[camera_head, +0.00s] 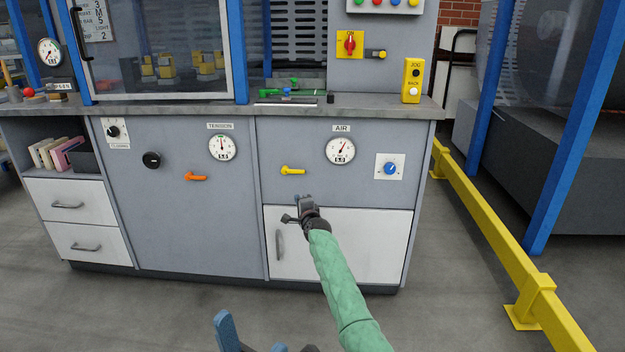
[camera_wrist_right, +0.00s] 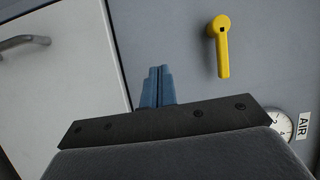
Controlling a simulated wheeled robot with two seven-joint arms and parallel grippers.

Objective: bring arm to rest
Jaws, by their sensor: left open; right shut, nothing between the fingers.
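My right arm, in a green sleeve, reaches up from the bottom of the head view. Its gripper (camera_head: 296,208) is in front of the machine cabinet, by the top left part of a white door (camera_head: 345,240). In the right wrist view its blue fingers (camera_wrist_right: 157,80) are together with nothing between them. The yellow lever (camera_wrist_right: 223,48) is apart from the fingertips, to their right in that view. My left gripper (camera_head: 250,335) shows partly at the bottom edge of the head view, its blue fingers spread and empty above the floor.
The grey cabinet front carries the yellow lever (camera_head: 292,170), an orange lever (camera_head: 195,176), an AIR gauge (camera_head: 340,149) and a blue knob (camera_head: 390,168). The white door has a handle (camera_head: 279,245). A yellow rail (camera_head: 490,225) runs along the right. The floor in front is clear.

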